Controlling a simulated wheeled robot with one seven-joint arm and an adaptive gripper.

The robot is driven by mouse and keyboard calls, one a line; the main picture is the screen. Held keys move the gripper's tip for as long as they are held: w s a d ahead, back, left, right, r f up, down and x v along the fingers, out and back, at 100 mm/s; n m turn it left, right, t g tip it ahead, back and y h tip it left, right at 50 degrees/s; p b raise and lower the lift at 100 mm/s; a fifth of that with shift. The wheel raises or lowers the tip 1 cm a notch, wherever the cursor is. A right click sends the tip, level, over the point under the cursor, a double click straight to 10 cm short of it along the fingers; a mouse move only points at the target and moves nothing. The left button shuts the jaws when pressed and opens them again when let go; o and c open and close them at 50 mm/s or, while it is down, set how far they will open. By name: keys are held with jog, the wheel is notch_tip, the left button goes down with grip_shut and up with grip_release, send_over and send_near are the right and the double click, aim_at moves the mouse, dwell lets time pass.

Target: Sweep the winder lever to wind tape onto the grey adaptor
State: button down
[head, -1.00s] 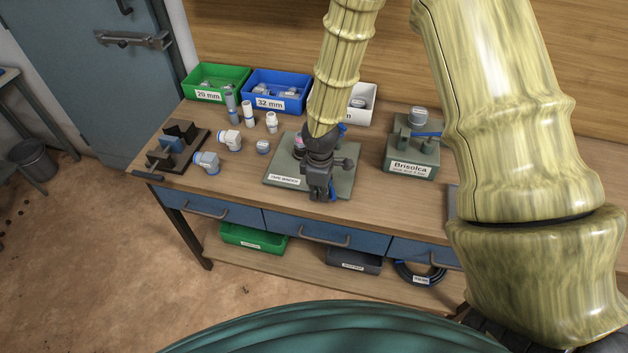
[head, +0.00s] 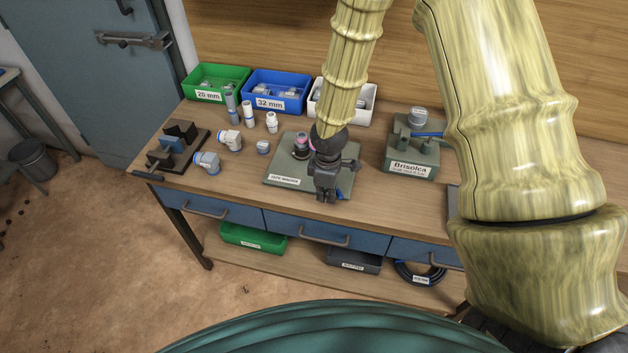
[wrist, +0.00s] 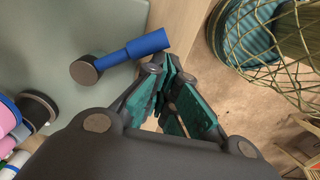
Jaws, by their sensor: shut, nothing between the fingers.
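The tape winder's grey-green plate (head: 285,170) lies on the bench in the head view, with a fitting carrying pink (head: 301,141), probably the grey adaptor, near its back. In the wrist view the lever's blue handle (wrist: 148,45) reaches from a dark round knob or pivot (wrist: 84,72) toward my fingers. A little blue (head: 341,194) shows beside my gripper in the head view. My gripper (head: 326,198) points down over the plate's right front, shut and empty. Its teal-padded fingers (wrist: 172,100) are close to the handle's end; I cannot tell whether they touch. Pink and blue parts (wrist: 10,118) are cut off at left.
Green (head: 213,83), blue (head: 272,92) and white bins (head: 360,105) line the back of the bench. The Brisolca block (head: 410,158) stands to the right. Bare bench lies between it and the plate.

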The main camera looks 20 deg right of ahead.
jog(key=shift+d, duration=0.1)
jog(key=shift+s+d, duration=0.1)
jog(key=shift+d, duration=0.15)
jog(key=shift+a, duration=0.15)
jog(key=shift+w+a, duration=0.2)
jog(key=shift+a, duration=0.25)
jog(key=shift+r+p, duration=0.15)
jog(key=shift+p, duration=0.2)
notch_tip(320, 180, up, 7)
jog(key=p, duration=0.5)
dwell(0.4)
